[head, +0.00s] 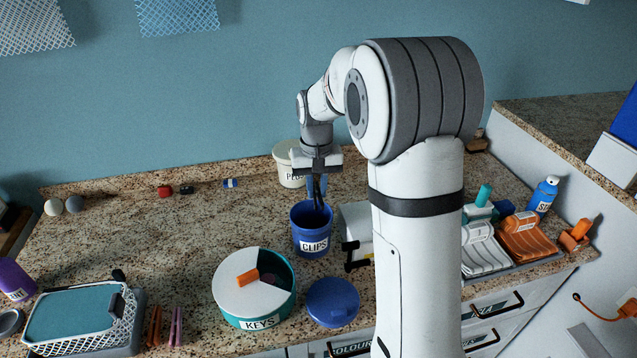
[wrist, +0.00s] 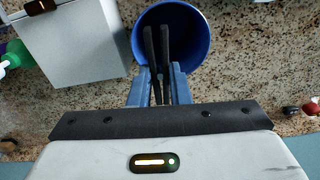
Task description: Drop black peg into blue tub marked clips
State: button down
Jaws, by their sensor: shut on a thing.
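The blue tub (head: 312,241) marked CLIPS stands open on the granite counter, and its rim and inside also show in the wrist view (wrist: 199,30). My gripper (head: 317,186) is above the tub, pointing down. Its blue fingers (wrist: 160,88) are shut on the black peg (wrist: 163,50), which has two long dark prongs. The peg's prongs reach out over the tub's opening in the wrist view. In the head view the peg shows dark at the tub's mouth; I cannot tell how far it is inside.
A round teal KEYS container (head: 251,300) with a partly open white lid and a round blue lid (head: 333,303) are in front of the tub. A white tub (head: 289,166) stands behind. A white box (wrist: 75,42) is close beside the tub. Pegs (head: 166,326) lie at front left.

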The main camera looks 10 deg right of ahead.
aim_at(317, 192)
notch_tip(317, 192, down, 4)
jog(key=shift+d+f+b, duration=0.1)
jog(key=shift+f+b, duration=0.05)
jog(key=shift+b, duration=1)
jog(key=c, duration=1.3)
grip_release()
notch_tip(317, 192, up, 8)
jog(key=shift+f+b, duration=0.25)
jog(key=shift+b, duration=0.2)
jog(key=shift+r, duration=0.2)
jog(key=shift+s, duration=0.15)
